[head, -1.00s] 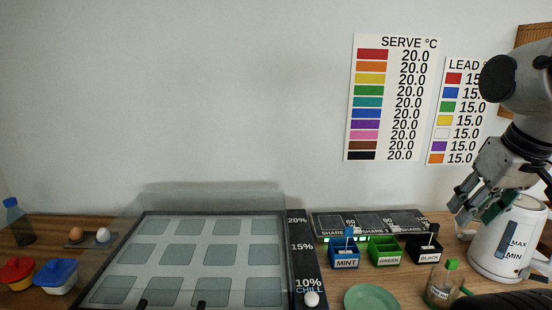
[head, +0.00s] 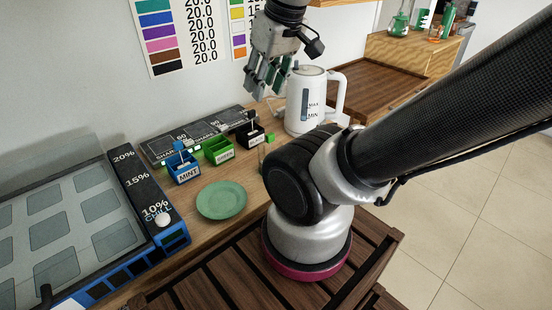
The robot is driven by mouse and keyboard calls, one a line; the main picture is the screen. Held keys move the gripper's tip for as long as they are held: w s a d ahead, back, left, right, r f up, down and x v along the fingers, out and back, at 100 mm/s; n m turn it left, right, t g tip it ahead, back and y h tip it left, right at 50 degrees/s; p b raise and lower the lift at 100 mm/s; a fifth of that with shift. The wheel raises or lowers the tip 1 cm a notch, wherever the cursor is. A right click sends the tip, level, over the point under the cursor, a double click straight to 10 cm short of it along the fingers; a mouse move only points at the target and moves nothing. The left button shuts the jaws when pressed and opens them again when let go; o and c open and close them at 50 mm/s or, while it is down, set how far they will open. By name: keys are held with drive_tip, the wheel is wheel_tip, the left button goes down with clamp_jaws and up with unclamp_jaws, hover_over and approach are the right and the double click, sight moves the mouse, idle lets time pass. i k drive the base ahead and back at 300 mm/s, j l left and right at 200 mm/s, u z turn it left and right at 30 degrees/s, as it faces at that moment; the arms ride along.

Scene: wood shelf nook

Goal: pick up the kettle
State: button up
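The white kettle (head: 299,113) stands upright on the wooden counter, with a dark level window marked MAX and MIN. Its handle (head: 340,92) is on its right side in the head view. My gripper (head: 266,88) points down at the kettle's upper left, with its fingers apart and nothing seen between them. My arm hides part of the counter below the kettle.
Blue MINT (head: 185,173), green (head: 219,150) and black (head: 251,138) boxes stand left of the kettle. A green plate (head: 222,200) lies nearer. A wooden tray (head: 365,85) is to the right. The glass-topped panel (head: 60,215) fills the left.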

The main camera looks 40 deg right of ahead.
sight(305, 110)
drive_tip(key=k+l+z, duration=0.3)
drive_tip(key=l, duration=0.35)
drive_tip(key=k+l+z, duration=0.15)
drive_tip(key=l+z, duration=0.15)
drive_tip(key=l, duration=0.7)
drive_tip(key=k, duration=0.05)
